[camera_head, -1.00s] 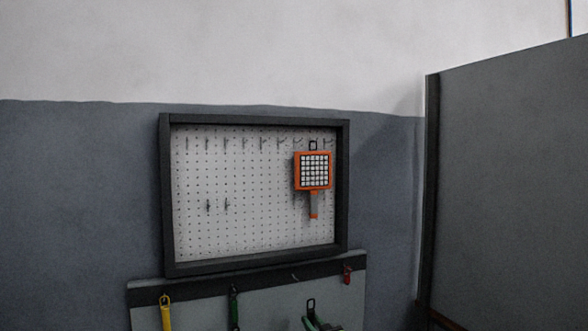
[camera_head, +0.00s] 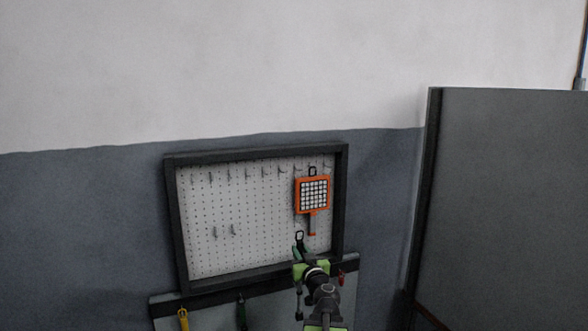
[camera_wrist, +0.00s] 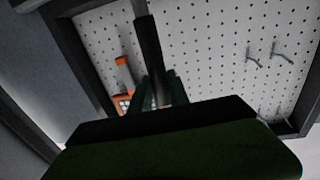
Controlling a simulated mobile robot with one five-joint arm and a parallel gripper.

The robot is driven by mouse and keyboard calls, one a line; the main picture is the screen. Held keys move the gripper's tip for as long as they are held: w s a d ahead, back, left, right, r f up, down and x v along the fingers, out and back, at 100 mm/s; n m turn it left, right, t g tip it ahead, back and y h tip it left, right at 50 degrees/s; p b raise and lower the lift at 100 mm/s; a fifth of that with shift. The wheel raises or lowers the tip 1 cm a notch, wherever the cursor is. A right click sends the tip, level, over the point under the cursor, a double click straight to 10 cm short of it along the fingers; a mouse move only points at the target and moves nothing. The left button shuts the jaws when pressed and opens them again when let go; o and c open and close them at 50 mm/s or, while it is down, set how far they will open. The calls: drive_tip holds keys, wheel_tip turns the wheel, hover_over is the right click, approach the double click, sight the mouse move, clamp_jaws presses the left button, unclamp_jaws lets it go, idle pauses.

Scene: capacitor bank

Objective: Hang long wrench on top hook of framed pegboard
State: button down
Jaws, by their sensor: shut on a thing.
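My gripper (camera_head: 301,254), green and black, is low in front of the right part of the framed pegboard (camera_head: 176,235). It is shut on a dark long tool, which I take for the long wrench. The tool's black loop end (camera_head: 299,237) stands up above the jaws. In the wrist view the wrench (camera_wrist: 149,45) is a dark bar running up from between the fingers (camera_wrist: 160,92). Its other end is partly hidden by my arm. The pegboard has a top row of hooks (camera_head: 218,174). Two hooks (camera_head: 233,230) sit lower left.
An orange-framed tool with a grid face (camera_head: 314,195) hangs at the top right, just above the wrench. Below the pegboard a rail holds a yellow tool (camera_head: 183,318), a green one (camera_head: 241,312) and a red one (camera_head: 341,276). A grey partition (camera_head: 500,200) stands at the right.

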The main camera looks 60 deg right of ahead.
wheel_tip(320, 180, up, 18)
drive_tip(key=w+p, duration=0.2)
drive_tip(key=p, duration=1.3)
drive_tip(key=shift+w+a+r+m+g+h, duration=0.25)
drive_tip(key=shift+m+g+h, duration=0.05)
drive_tip(key=shift+h, duration=0.1)
drive_tip(key=shift+f, duration=0.1)
drive_tip(key=shift+d, duration=0.1)
